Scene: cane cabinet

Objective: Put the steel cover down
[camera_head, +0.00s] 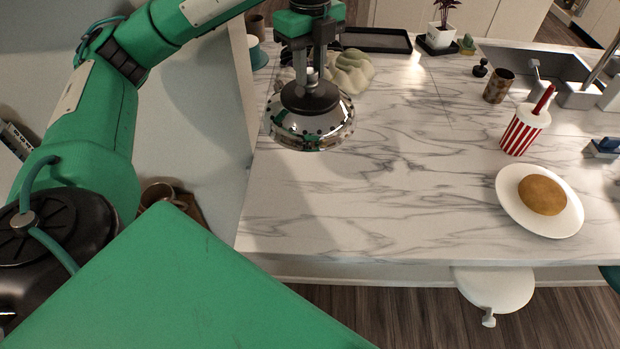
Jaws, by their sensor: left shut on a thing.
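The steel cover (312,127) is a shiny dome with a dark top and small holes near its rim. It is in the upper middle of the head view, over the left part of the marble counter (380,205). My left gripper (311,78) points down and is shut on the knob of the cover. I cannot tell whether the cover's rim touches the counter. My right gripper is not in view. A white plate (571,224) with a round brown bread or patty (542,195) lies uncovered at the right of the counter.
A red-striped cup (522,132) with a straw and a brown cup (497,87) stand near the sink (550,65). A pale lumpy thing (352,72) and a black tray (376,40) are behind the cover. The counter's middle is clear. A white stool (494,288) is at the front.

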